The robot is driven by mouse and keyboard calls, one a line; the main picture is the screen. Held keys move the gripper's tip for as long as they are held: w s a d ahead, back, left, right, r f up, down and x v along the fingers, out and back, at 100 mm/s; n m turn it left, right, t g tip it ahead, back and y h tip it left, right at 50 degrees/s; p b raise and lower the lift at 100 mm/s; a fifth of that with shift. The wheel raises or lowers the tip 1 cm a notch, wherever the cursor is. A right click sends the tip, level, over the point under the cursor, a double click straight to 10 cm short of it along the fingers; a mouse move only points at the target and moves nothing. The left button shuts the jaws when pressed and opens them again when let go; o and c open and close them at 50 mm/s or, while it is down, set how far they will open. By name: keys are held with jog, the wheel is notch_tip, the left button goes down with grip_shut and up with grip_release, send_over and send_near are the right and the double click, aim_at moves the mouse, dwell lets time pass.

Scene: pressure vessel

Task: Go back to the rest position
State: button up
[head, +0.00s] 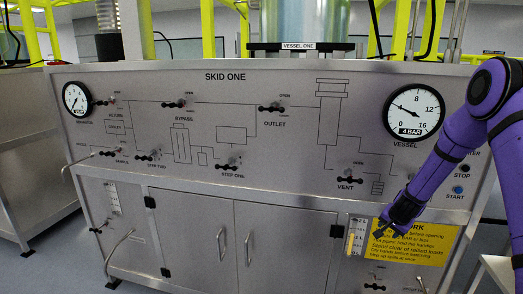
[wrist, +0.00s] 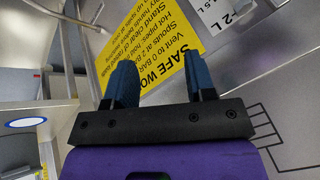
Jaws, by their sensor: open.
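My purple arm comes in from the right in the head view. My gripper (head: 384,231) hangs in front of the skid panel's lower right part, near the yellow safety sign (head: 417,243). In the wrist view my gripper (wrist: 160,80) shows two dark blue fingers spread apart, with nothing between them but the yellow sign (wrist: 152,45) behind. The panel (head: 262,130) labelled SKID ONE fills most of the head view. I cannot tell how far the fingers are from the sign.
The panel carries valve handles such as VENT (head: 349,180), a vessel gauge (head: 413,110) and a blue button (head: 457,190). Cabinet doors (head: 236,245) with handles are below. A grey bench (head: 22,150) stands at the left, with floor between it and the skid.

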jog(key=s+a+r+n+y, duration=0.15)
jog(key=s+a+r, duration=0.3)
jog(key=r, duration=0.55)
jog(key=s+a+r+n, duration=0.25)
jog(key=s+r, duration=0.25)
jog(key=r, duration=0.4)
jog(key=s+a+r+n, duration=0.1)
jog(key=s+a+r, duration=0.4)
jog(key=r, duration=0.5)
jog(key=s+a+r+n, duration=0.1)
jog(key=s+r, duration=0.3)
jog(key=s, duration=1)
jog(key=s+a+r+n, duration=0.2)
jog(key=s+r+n, duration=0.1)
jog(key=s, duration=1.1)
jog(key=shift+s+a+r+n+h, duration=0.15)
jog(key=shift+s+r+n+h, duration=0.2)
jog(key=shift+r, duration=0.35)
jog(key=shift+c, duration=0.2)
